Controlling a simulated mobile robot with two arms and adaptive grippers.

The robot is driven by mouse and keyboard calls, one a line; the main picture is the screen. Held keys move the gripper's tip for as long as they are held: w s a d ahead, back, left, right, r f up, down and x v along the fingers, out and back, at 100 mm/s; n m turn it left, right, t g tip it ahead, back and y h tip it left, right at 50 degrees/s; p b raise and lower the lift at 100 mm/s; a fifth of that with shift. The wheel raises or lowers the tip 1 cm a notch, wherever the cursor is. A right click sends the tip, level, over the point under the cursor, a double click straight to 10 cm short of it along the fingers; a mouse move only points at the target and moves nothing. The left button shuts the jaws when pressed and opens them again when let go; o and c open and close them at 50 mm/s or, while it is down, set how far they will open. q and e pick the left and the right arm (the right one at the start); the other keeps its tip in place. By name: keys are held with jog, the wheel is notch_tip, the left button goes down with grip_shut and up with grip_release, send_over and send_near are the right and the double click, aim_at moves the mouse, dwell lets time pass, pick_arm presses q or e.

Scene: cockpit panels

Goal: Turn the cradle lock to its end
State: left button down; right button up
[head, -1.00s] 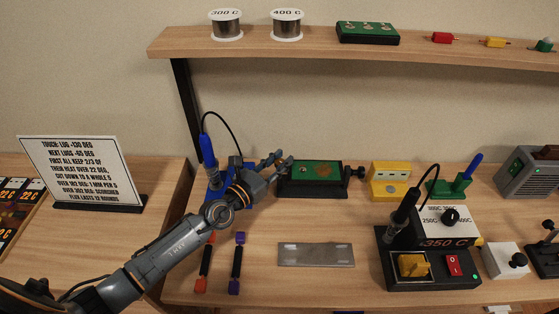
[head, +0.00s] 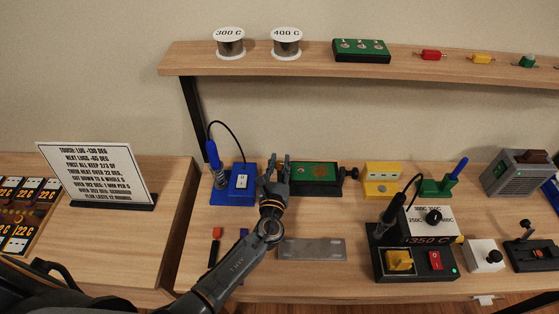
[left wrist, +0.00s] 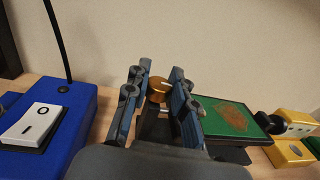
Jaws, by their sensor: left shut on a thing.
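The cradle (head: 316,190) is a black frame holding a green board (head: 314,172), left of the middle of the bench. A black knob (head: 351,173) sticks out of its right end. In the left wrist view, a copper-coloured round knob with a pale mark (left wrist: 157,88) stands between my fingers, left of the green board (left wrist: 222,117). I take it for the cradle lock. My left gripper (head: 279,168) is at the cradle's left end, its fingers (left wrist: 156,90) shut on this knob. The gripper hides the knob in the head view. My right gripper is not in view.
A blue station (head: 233,190) with a white switch stands close left of my gripper. A grey metal plate (head: 312,249) lies in front of the cradle. A yellow block (head: 382,180) and a black control box (head: 415,263) stand to the right. A shelf (head: 300,62) runs above.

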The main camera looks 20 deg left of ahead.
pick_arm(q)
jog(key=shift+n+y, duration=0.6)
jog(key=shift+y, duration=0.3)
jog(key=c, duration=1.1)
grip_release()
jog(key=v, duration=1.2)
jog(key=shift+r, duration=0.25)
